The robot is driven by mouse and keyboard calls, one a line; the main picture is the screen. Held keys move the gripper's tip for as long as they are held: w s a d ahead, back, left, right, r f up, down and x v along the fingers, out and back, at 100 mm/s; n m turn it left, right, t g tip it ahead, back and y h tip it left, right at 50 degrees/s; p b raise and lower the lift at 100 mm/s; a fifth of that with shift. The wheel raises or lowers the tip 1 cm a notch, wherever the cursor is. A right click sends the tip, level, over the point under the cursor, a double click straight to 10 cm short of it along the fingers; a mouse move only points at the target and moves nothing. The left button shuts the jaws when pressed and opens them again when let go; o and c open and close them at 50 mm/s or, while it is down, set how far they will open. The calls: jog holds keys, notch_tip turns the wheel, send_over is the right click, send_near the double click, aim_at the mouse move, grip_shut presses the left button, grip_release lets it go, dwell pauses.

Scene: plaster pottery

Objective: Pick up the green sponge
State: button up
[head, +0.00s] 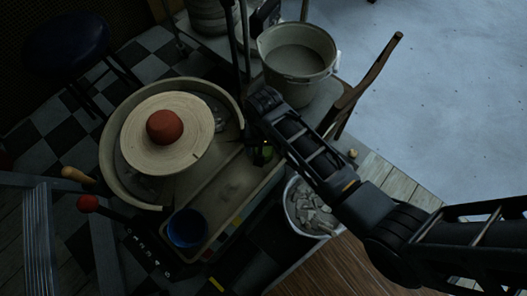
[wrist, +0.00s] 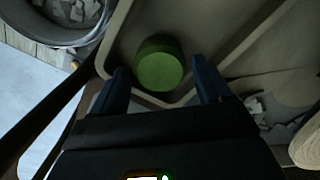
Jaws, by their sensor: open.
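The green sponge (wrist: 160,68) is a short round block. In the wrist view it sits on the pottery wheel's tray (wrist: 215,40), near the tray's rim. My gripper (wrist: 164,85) is open, with one dark blue finger to each side of the sponge in the picture. I cannot tell how far above the sponge the fingers are. In the head view, a small green patch of the sponge (head: 262,152) shows beside the end of my arm, which hides most of it and the gripper's fingers.
The wheel head (head: 150,152) with a red-brown lump of clay (head: 164,127) is left of my arm. A blue cup (head: 187,228) stands at the tray's front. A large bucket (head: 297,62) is behind, and a white bucket of scraps (head: 312,210) stands below my arm.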

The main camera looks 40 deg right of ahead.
notch_tip(320, 180, down, 2)
jog(key=shift+f, duration=0.15)
jog(key=c, duration=0.8)
jog(key=shift+r, duration=0.6)
jog(key=r, duration=0.2)
jog(key=w+r+p, duration=0.1)
jog(key=shift+d+r, duration=0.25)
jog(key=shift+r, duration=0.1)
jog(key=w+d+r, duration=0.6)
jog(key=w, duration=0.2)
jog(key=shift+w+p, duration=0.3)
jog(key=shift+p, duration=0.1)
